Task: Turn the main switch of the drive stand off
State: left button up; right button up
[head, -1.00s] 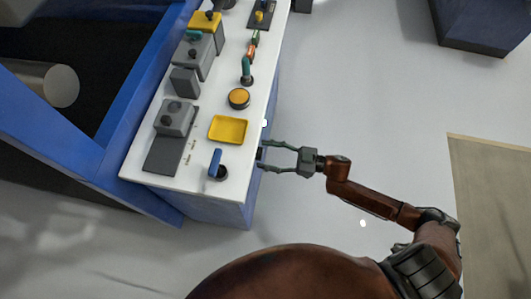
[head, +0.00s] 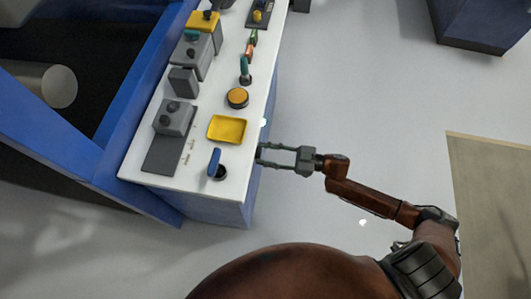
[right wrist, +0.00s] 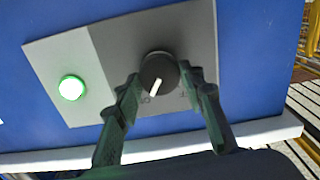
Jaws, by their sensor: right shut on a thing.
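The main switch (right wrist: 159,74) is a round black knob with a white pointer mark, on a grey plate (right wrist: 120,50) on the blue side of the drive stand (head: 205,208). In the right wrist view the pointer slants down and slightly left. A green lamp (right wrist: 72,87) glows beside the knob. My right gripper (head: 259,154) is at the side face of the stand. In the right wrist view its fingers (right wrist: 160,80) are shut on the knob, one on each side. The markings under the knob are partly hidden by the fingers. My left gripper is not in view.
The white top of the stand carries a blue-handled lever (head: 214,162), a yellow tray (head: 227,129), an orange button (head: 237,98) and several grey control boxes (head: 173,118). The floor to the right is clear as far as a beige mat (head: 490,200).

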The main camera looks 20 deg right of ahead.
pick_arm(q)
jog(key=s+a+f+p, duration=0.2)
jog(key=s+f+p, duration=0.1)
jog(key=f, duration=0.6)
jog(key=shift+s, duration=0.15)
pick_arm(e)
jog(key=n, duration=1.3)
jog(key=shift+f+n, duration=0.1)
jog(key=shift+n, duration=0.2)
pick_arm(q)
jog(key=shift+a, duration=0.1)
pick_arm(e)
jog(key=o, duration=1.2)
jog(key=shift+c, duration=0.2)
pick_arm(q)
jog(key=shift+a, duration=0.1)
pick_arm(e)
jog(key=shift+s, duration=0.1)
